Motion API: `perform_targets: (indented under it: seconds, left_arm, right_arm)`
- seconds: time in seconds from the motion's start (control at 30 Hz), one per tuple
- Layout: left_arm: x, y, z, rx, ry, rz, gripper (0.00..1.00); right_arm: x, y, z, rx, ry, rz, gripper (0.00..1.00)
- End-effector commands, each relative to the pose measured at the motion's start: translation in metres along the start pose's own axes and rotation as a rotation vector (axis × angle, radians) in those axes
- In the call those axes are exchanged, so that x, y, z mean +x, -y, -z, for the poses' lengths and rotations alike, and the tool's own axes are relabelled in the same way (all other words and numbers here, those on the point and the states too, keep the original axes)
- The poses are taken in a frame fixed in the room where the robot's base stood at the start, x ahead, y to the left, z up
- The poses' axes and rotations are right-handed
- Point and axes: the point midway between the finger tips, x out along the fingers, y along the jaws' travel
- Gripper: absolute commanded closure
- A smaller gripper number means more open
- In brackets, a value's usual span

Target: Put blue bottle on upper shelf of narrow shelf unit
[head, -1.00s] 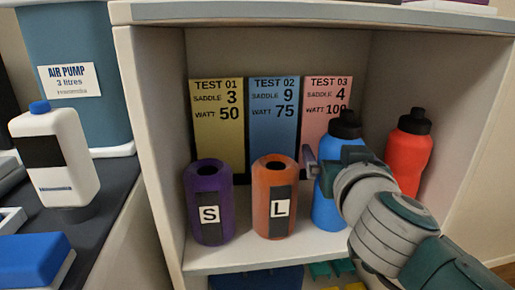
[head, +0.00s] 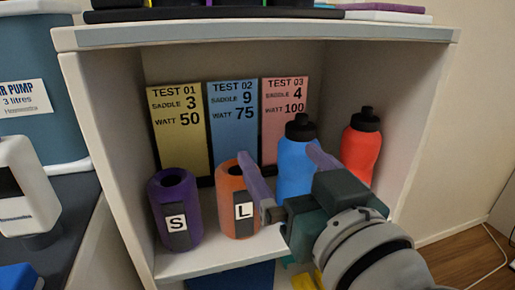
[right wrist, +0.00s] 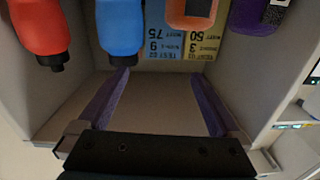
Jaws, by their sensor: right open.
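The blue bottle (head: 295,165) with a black cap stands upright on a shelf board of the narrow shelf unit (head: 95,120), beside the red bottle (head: 361,150). My right gripper (head: 281,156) is open and empty in front of the blue bottle, with its purple fingers spread. The gripper and wrist hide the bottle's lower part. In the right wrist view, which is upside down, the blue bottle (right wrist: 120,27) is beyond the left finger, not between the fingers (right wrist: 162,73). My left gripper is not in view.
A purple container marked S (head: 172,212) and an orange one marked L (head: 232,205) stand left of the bottle. Three test cards (head: 233,115) lean at the back. Items lie on the unit's top (head: 250,36). A white bottle (head: 25,180) stands on the dark surface at left.

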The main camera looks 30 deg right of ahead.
Motion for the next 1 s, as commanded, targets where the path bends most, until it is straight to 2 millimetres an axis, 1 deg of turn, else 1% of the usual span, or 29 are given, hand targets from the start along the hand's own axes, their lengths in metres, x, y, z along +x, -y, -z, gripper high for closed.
perform_targets:
  seconds: [0.03,0.07,0.1,0.13,0.17,0.2,0.27,0.3,0.37,0.4,0.47,0.5,0.6,0.7,0.8,1.0]
  left_arm:
    - [0.000,0.000,0.000,0.001,0.000,0.001,0.50]
    - [0.000,0.000,0.000,0.001,0.000,0.001,0.50]
    - [0.000,0.000,0.000,0.001,0.000,0.001,0.50]
    - [0.000,0.000,0.000,0.001,0.000,0.001,0.50]
    - [0.000,0.000,0.000,0.001,0.000,0.001,0.50]
    - [0.000,0.000,0.000,0.001,0.000,0.001,0.50]
    - [0.000,0.000,0.000,0.001,0.000,0.001,0.50]
    - [0.000,0.000,0.000,0.001,0.000,0.001,0.50]
    - [0.000,0.000,0.000,0.001,0.000,0.001,0.50]
    - [0.000,0.000,0.000,0.001,0.000,0.001,0.50]
    - [0.000,0.000,0.000,0.001,0.000,0.001,0.50]
    - [0.000,0.000,0.000,0.001,0.000,0.001,0.50]
    - [0.000,0.000,0.000,0.001,0.000,0.001,0.50]
    - [0.000,0.000,0.000,0.001,0.000,0.000,0.50]
    - [0.000,0.000,0.000,0.001,0.000,0.000,0.50]
    - [0.000,0.000,0.000,0.000,0.000,0.000,0.50]
  right_arm:
    - [-0.004,0.023,0.015,-0.002,-0.040,0.128,0.00]
    - [-0.008,0.039,0.021,-0.004,-0.051,0.219,0.00]
    - [-0.018,0.061,0.025,-0.013,-0.046,0.345,0.00]
    - [-0.026,0.077,0.025,-0.024,-0.024,0.438,0.00]
    - [-0.036,0.091,0.021,-0.041,0.013,0.524,0.00]
    - [-0.051,0.105,0.011,-0.066,0.085,0.625,0.00]
    - [-0.073,0.115,-0.011,-0.114,0.233,0.734,0.00]
    - [-0.088,0.114,-0.028,-0.150,0.352,0.774,0.00]
    - [-0.109,0.101,-0.055,-0.201,0.546,0.782,0.00]
    - [-0.121,0.086,-0.070,-0.231,0.673,0.753,0.00]
    - [-0.137,0.060,-0.088,-0.265,0.846,0.673,0.00]
    - [-0.147,0.042,-0.096,-0.283,0.943,0.606,0.00]
    - [-0.166,0.002,-0.106,-0.302,1.117,0.435,0.00]
    - [-0.177,-0.022,-0.108,-0.304,1.204,0.315,0.00]
    - [-0.182,-0.031,-0.108,-0.303,1.236,0.266,0.00]
    - [-0.182,-0.031,-0.108,-0.302,1.238,0.264,0.00]
